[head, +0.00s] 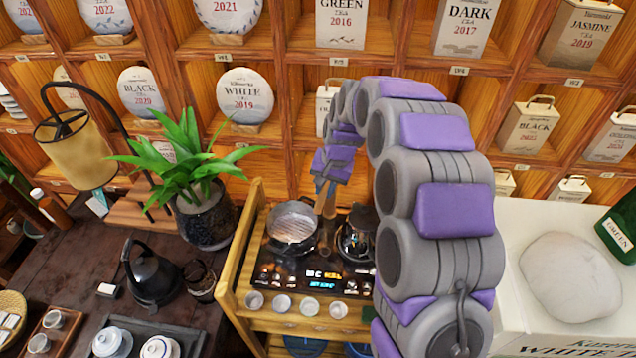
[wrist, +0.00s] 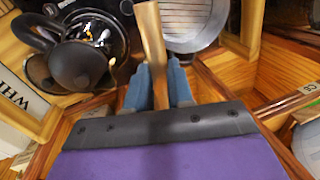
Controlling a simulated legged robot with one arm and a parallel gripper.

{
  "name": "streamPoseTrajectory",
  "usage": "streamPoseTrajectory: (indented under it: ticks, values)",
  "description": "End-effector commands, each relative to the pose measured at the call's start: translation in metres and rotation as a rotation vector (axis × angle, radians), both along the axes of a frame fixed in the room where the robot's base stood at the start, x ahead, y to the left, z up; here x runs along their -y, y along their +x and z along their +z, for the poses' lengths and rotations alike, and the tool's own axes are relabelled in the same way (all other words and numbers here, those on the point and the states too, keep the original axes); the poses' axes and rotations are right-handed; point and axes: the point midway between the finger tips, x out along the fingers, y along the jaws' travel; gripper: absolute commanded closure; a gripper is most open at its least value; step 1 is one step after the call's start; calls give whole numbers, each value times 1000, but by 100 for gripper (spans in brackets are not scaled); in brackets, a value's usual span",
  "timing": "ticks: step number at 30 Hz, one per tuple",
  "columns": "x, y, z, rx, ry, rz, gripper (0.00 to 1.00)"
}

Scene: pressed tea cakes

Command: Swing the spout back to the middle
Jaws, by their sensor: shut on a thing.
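The spout (wrist: 152,40) is a tan, wood-coloured bar in the wrist view, running up from between my fingers. In the head view a small part of the spout (head: 330,208) shows below my gripper (head: 325,188). My gripper (wrist: 158,88) is shut on it, with one blue finger on each side. The spout lies between a round silver pan (head: 293,226) and a dark kettle (head: 357,236) on the tea station (head: 310,275). In the wrist view the kettle (wrist: 80,62) is left of the spout and the pan (wrist: 190,22) is right.
Small cups (head: 282,303) line the front of the wooden cart (head: 236,309). A potted plant (head: 205,215) and a black kettle (head: 153,278) stand left. Shelves of tea cakes and boxes rise close behind. A white box (head: 555,225) stands right of my arm.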

Motion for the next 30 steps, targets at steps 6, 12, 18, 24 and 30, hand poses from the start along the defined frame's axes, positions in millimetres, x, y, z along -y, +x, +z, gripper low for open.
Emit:
streamPoseTrajectory:
  ticks: [6, 12, 18, 24, 30]
  values:
    - [9, 1, 3, 9, 1, 94, 100]
    - [13, 1, 2, 10, -1, 138, 100]
    - [14, 1, 2, 11, 0, 146, 100]
    - [14, 1, 3, 12, -1, 145, 100]
    - [14, 0, 2, 8, 0, 144, 63]
